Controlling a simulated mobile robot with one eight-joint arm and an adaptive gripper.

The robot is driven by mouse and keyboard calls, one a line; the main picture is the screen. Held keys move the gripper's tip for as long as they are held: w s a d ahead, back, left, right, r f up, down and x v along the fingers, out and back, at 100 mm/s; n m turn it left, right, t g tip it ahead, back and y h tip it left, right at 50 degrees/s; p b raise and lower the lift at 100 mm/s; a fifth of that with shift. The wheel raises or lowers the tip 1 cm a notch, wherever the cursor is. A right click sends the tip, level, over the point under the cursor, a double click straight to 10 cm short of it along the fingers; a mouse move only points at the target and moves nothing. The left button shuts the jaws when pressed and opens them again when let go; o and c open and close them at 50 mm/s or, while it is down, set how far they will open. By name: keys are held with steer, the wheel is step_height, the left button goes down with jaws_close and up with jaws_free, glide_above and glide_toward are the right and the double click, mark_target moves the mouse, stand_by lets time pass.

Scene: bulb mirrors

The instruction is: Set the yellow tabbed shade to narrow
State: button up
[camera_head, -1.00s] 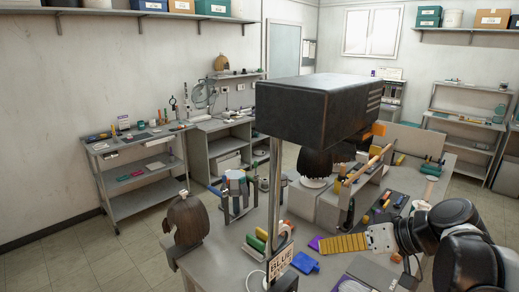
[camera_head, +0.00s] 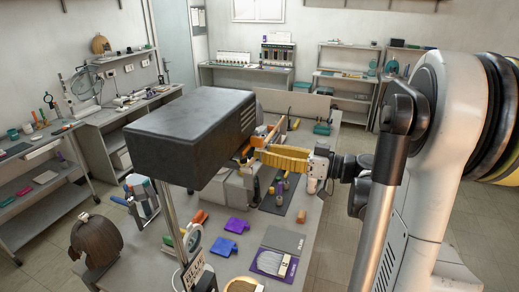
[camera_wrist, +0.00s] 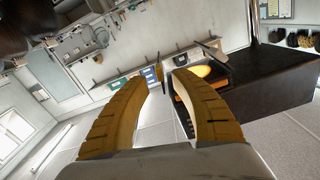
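A large black lamp box (camera_head: 190,135) on a pole stands at the left of the bench in the head view; its slotted end faces my gripper. In the wrist view the box (camera_wrist: 265,85) is at the right, with a glowing yellow-orange round patch (camera_wrist: 203,71) beside a dark flap. I cannot tell whether this patch is the yellow tabbed shade. My gripper (camera_head: 258,155) has ridged yellow fingers and is raised near the box's slotted end.
A brown wig-like head (camera_head: 95,240) stands at the left. Purple (camera_head: 237,225) and blue (camera_head: 223,246) pieces lie on the bench.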

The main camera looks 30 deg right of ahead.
steer(key=shift+x, duration=1.4)
steer(key=shift+s, duration=0.1)
jaws_close()
